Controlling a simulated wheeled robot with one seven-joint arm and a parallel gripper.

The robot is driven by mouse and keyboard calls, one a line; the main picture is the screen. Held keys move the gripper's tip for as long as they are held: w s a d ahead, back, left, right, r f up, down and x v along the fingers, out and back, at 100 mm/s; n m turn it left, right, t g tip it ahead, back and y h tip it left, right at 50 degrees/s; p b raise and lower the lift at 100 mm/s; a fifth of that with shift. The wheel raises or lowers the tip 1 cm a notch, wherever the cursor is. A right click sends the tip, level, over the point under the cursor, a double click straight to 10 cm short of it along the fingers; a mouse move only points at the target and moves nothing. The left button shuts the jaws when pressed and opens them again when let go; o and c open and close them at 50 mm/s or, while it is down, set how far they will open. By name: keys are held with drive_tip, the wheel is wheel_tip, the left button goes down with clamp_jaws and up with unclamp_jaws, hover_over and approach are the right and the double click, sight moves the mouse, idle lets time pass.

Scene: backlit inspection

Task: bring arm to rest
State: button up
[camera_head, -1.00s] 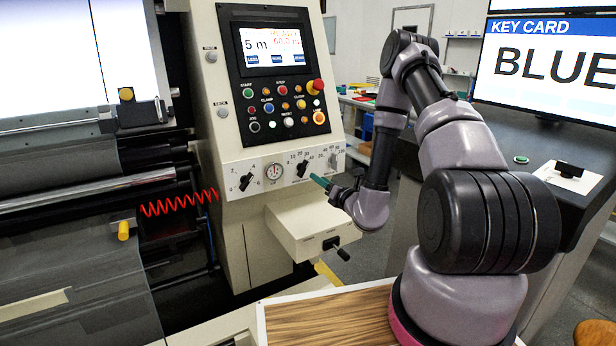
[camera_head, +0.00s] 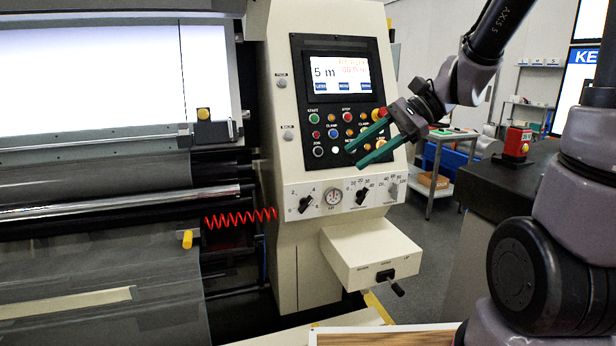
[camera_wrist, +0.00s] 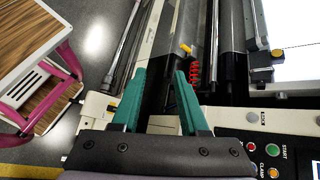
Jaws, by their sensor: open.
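My gripper (camera_head: 370,143) is in front of the cream control panel (camera_head: 345,100) in the head view, its two green fingers spread apart and pointing left. Nothing is between the fingers. It also shows in the wrist view (camera_wrist: 160,98), open and empty, with the machine's rollers and red coiled cord beyond the fingertips. My arm reaches in from the right, bent, and covers part of the panel's right-hand buttons. From the head view I cannot tell how close the fingers are to the panel.
A box with a black-handled lever (camera_head: 390,282) juts out below the dials. The red coiled cord (camera_head: 240,218) hangs left of the panel. A dark counter with a red device (camera_head: 517,143) stands at right. A wood-topped table with pink legs (camera_wrist: 45,85) shows in the wrist view.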

drive_tip(key=s+d+r+n+t+h, duration=0.2)
drive_tip(key=d+r+n+t+h, duration=0.1)
drive_tip(key=d, duration=0.4)
drive_tip(key=s+d+r+n+t+h, duration=0.2)
drive_tip(key=s+d+r+t+h, duration=0.1)
drive_tip(key=d, duration=0.4)
wheel_tip(320, 180, up, 2)
drive_tip(key=t+h, duration=0.1)
drive_tip(key=h, duration=0.1)
drive_tip(key=shift+n+h, duration=0.3)
drive_tip(key=shift+n, duration=0.1)
drive_tip(key=shift+a, duration=0.1)
idle(0.4)
